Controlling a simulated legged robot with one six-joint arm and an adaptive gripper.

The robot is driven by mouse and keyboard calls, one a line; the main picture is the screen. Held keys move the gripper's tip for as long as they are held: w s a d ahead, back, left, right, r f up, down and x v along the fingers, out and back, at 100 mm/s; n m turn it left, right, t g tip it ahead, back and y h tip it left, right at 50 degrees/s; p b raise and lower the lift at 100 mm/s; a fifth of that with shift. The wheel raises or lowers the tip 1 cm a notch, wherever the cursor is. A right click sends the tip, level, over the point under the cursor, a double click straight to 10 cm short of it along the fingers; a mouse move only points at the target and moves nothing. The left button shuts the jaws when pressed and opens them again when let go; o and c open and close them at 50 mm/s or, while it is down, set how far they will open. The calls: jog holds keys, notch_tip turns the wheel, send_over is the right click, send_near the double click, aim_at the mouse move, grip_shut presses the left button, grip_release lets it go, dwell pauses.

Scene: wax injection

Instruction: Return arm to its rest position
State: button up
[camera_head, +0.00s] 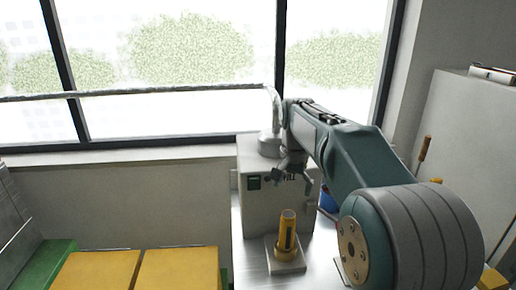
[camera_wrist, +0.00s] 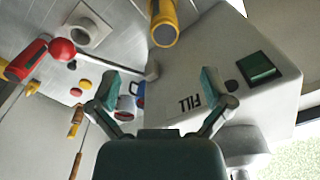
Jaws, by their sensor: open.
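My arm reaches forward from the right in the head view, with my gripper (camera_head: 294,176) in front of the grey machine box (camera_head: 256,207). In the wrist view my gripper (camera_wrist: 163,92) has its two fingers spread apart with nothing between them. The box carries the word FILL and a green switch, which also shows in the wrist view (camera_wrist: 262,68). A yellow cylinder (camera_head: 287,236) stands upright on a small grey base (camera_head: 285,265) in front of the box. The cylinder is apart from my fingers and also shows at the top of the wrist view (camera_wrist: 163,24).
A metal worktop (camera_head: 247,272) bears the box. In the wrist view a red ball-ended lever (camera_wrist: 62,50) and several buttons lie left of my fingers. Windows are behind, and a light cabinet (camera_head: 470,130) stands at the right.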

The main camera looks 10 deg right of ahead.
jog(key=s+f+n+t, duration=0.1)
jog(key=s+n+t, duration=0.1)
jog(key=s, duration=1.2)
jog(key=s+f+n+t, duration=0.2)
jog(key=s+n+t, duration=0.1)
jog(key=s, duration=1.1)
jog(key=shift+s+f+n, duration=0.25)
jog(key=shift+n, duration=0.65)
